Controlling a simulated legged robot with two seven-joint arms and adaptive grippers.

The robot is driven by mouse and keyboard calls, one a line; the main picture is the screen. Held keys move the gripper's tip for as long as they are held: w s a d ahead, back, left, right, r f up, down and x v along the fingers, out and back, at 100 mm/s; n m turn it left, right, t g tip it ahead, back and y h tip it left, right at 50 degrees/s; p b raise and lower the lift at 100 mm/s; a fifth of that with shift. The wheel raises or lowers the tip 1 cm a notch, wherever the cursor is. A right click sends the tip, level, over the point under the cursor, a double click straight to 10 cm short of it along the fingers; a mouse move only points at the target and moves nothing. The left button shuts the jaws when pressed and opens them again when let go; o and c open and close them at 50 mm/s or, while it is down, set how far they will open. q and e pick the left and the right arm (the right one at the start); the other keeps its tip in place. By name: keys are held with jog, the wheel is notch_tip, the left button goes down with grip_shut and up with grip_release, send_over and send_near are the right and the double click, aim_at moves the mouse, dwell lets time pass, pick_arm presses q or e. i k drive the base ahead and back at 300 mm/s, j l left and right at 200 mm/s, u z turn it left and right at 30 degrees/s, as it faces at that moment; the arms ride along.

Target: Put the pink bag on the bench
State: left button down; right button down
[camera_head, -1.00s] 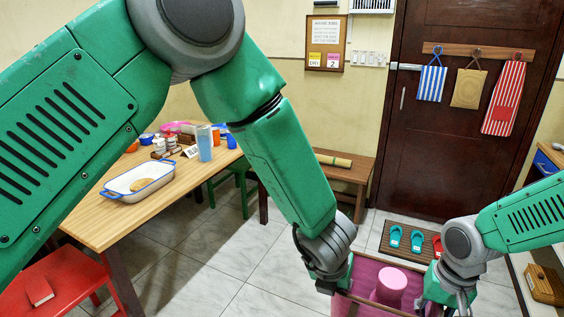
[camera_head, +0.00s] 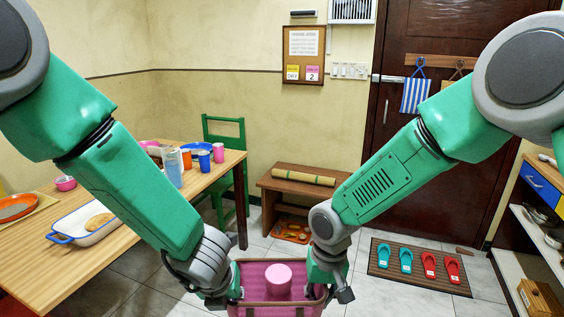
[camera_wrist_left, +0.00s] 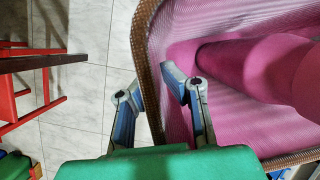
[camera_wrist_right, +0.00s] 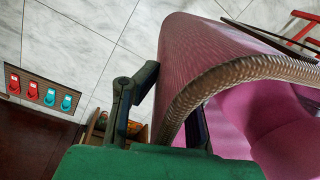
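The pink bag (camera_head: 250,277) with a brown rim is at the bottom middle of the head view, between my grippers. A pink cylindrical thing (camera_head: 278,279) stands inside it. My left gripper (camera_head: 222,300) is closed over the bag's left rim; in the left wrist view its fingers (camera_wrist_left: 152,88) straddle the rim. My right gripper (camera_head: 335,287) is closed over the opposite rim; its fingers (camera_wrist_right: 162,105) lie either side of the wall in the right wrist view. The bag's underside is hidden. The wooden bench (camera_head: 300,192) stands beyond the bag against the wall.
A rolled mat (camera_head: 304,177) lies along the back of the bench top; the front part is clear. A green chair (camera_head: 225,150) and laid table (camera_head: 115,243) are left. A mat with sandals (camera_head: 418,265) is on the floor at right. Shelves (camera_head: 522,225) stand far right.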

aim_at(304, 188)
jog(key=i, duration=3.4)
jog(key=i+z, duration=0.35)
jog(key=i+j+z, duration=0.1)
jog(key=z, duration=0.3)
jog(key=i, duration=0.1)
